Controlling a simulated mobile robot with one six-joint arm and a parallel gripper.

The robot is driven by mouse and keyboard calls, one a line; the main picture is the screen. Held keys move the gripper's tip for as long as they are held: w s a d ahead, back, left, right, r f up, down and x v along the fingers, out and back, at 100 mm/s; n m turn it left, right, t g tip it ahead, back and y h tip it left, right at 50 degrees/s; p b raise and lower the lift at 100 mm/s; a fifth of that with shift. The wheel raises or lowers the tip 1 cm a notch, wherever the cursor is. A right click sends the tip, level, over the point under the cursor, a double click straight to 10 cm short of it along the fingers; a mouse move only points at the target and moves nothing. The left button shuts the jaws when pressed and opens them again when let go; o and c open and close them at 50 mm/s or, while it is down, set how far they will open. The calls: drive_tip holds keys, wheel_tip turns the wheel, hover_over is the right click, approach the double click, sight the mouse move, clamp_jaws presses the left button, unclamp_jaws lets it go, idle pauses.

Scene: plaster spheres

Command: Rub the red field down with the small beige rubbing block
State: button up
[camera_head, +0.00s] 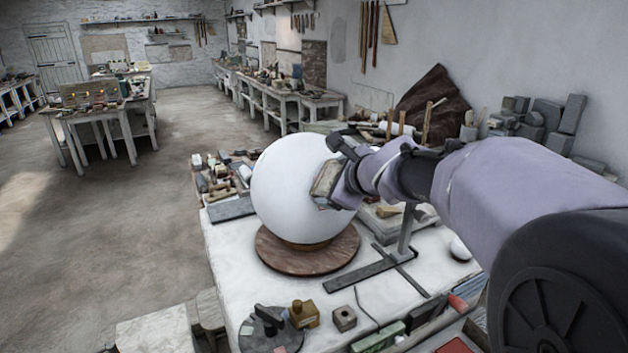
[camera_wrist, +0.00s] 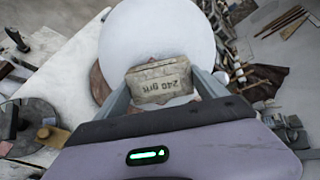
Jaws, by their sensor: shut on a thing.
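A large white plaster sphere (camera_head: 295,190) rests on a round brown wooden base (camera_head: 300,262) on the white table. My gripper (camera_head: 338,186) is at the sphere's right side, shut on a beige rubbing block (camera_head: 322,180). I see no red field on the sphere's visible surface; the side behind the block is hidden.
A metal square-like tool (camera_head: 375,268) lies on the white table (camera_head: 235,290) right of the base. A dark round tool (camera_head: 268,328) and small blocks stand in front. Tools crowd the table's back left. A small white ball (camera_head: 461,248) is at the right, below my arm.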

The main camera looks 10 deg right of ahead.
drive_tip(key=shift+w+d+r+p, duration=0.3)
drive_tip(key=shift+w+d+r, duration=0.1)
drive_tip(key=shift+r, duration=0.15)
drive_tip(key=shift+f, duration=0.1)
